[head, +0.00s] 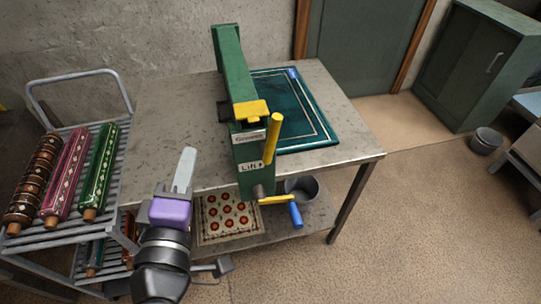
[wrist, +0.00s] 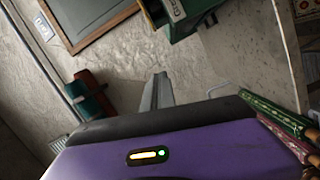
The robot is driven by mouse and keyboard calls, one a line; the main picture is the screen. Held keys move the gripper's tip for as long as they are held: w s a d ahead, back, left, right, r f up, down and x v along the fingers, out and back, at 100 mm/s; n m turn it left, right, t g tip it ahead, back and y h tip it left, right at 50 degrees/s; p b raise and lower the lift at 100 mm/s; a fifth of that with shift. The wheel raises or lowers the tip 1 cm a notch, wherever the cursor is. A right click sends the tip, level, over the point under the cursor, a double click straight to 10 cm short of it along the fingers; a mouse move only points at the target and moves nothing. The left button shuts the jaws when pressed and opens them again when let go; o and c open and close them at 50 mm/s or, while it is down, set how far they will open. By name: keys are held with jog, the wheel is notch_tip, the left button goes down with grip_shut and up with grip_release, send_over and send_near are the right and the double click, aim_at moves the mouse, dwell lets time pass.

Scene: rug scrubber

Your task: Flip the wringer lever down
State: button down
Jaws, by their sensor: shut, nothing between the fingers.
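The green wringer machine (head: 232,75) stands on the grey metal table (head: 165,120). A yellow lever (head: 273,138) stands nearly upright at its front right, beside a label that seems to read "Lift". A yellow crank (head: 275,200) with a blue handle (head: 295,215) sticks out lower down. My purple gripper (head: 186,165) is shut and empty, left of the machine near the table's front edge, clearly apart from the lever. In the wrist view my shut fingers (wrist: 157,92) point toward the wall. Part of the green machine (wrist: 185,14) shows at the top there; the lever is not visible.
A cart (head: 80,85) with several rolled rugs stands at left. A patterned rug (head: 228,215) and a grey bucket (head: 302,188) are on the lower shelf.

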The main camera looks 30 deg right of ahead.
aim_at(269, 134)
jog(key=s+d+g+h, duration=0.1)
jog(key=s+d+f+g+h, duration=0.1)
jog(key=s+d+f+m+h, duration=0.1)
jog(key=s+d, duration=0.1)
jog(key=shift+g, duration=0.4)
jog(key=shift+r, duration=0.1)
jog(key=w+d+f+p, duration=0.1)
jog(key=w+d, duration=0.4)
jog(key=d, duration=0.5)
jog(key=shift+w+f+p, duration=0.2)
jog(key=shift+f+p, duration=0.05)
jog(key=shift+p, duration=0.2)
jog(key=shift+d, duration=0.15)
